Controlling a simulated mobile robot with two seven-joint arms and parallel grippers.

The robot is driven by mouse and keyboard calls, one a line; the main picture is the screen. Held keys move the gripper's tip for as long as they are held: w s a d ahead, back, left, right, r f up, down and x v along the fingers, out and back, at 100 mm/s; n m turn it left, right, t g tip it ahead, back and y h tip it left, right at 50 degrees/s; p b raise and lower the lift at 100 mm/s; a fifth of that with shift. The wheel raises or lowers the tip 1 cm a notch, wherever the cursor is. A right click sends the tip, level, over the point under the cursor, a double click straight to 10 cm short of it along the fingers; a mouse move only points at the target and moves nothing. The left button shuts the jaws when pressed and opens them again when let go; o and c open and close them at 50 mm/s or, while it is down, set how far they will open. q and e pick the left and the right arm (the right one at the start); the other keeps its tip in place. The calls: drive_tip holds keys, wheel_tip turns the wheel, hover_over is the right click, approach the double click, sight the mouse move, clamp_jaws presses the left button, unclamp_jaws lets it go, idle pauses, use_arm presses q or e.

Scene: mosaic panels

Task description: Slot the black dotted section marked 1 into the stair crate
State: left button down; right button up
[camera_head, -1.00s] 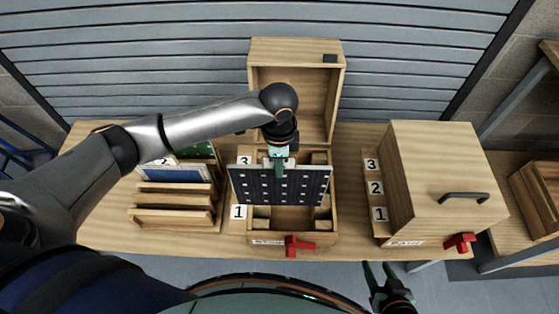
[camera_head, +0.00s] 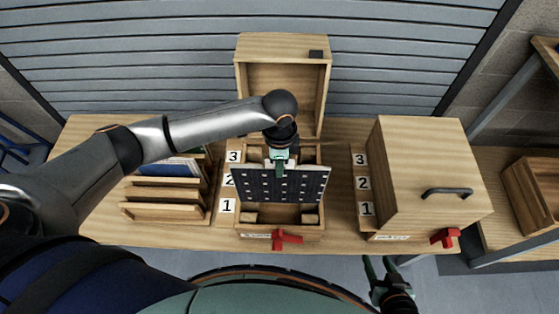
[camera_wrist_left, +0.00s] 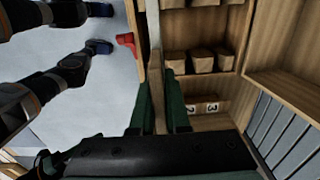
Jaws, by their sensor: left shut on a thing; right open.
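The black panel with white dots (camera_head: 262,186) hangs roughly upright above the open wooden crate (camera_head: 325,155) in the middle of the table. My left gripper (camera_head: 279,168) is shut on its top edge. In the left wrist view the panel (camera_wrist_left: 154,40) shows edge-on between the fingers of my left gripper (camera_wrist_left: 160,115). The panel hides part of the crate's inside. Small wooden blocks (camera_wrist_left: 201,60) show inside the crate. Labels 3, 2 and 1 (camera_head: 227,206) run down its left side; the panel partly covers 2. My right gripper (camera_head: 380,268) is open and empty at the front edge.
The crate's raised lid (camera_head: 282,85) stands behind. A red handle (camera_head: 286,239) is on its front. A closed crate (camera_head: 425,160) with its own numbers and red handle (camera_head: 446,237) stands right. A wooden rack (camera_head: 165,212) holding a blue panel (camera_head: 172,168) stands left.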

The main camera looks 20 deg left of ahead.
use_arm(q)
drive_tip(key=shift+f, duration=0.6)
drive_tip(key=shift+f+b, duration=1.15)
drive_tip(key=shift+f, duration=0.2)
drive_tip(key=b, duration=0.5)
hover_over(280, 194)
drive_tip(key=f, duration=0.4)
drive_tip(key=shift+w+a+f, duration=0.1)
drive_tip(key=shift+w, duration=0.2)
drive_tip(key=shift+f+b, duration=1.7)
drive_tip(key=shift+f, duration=2.05)
drive_tip(key=shift+f+b, duration=0.35)
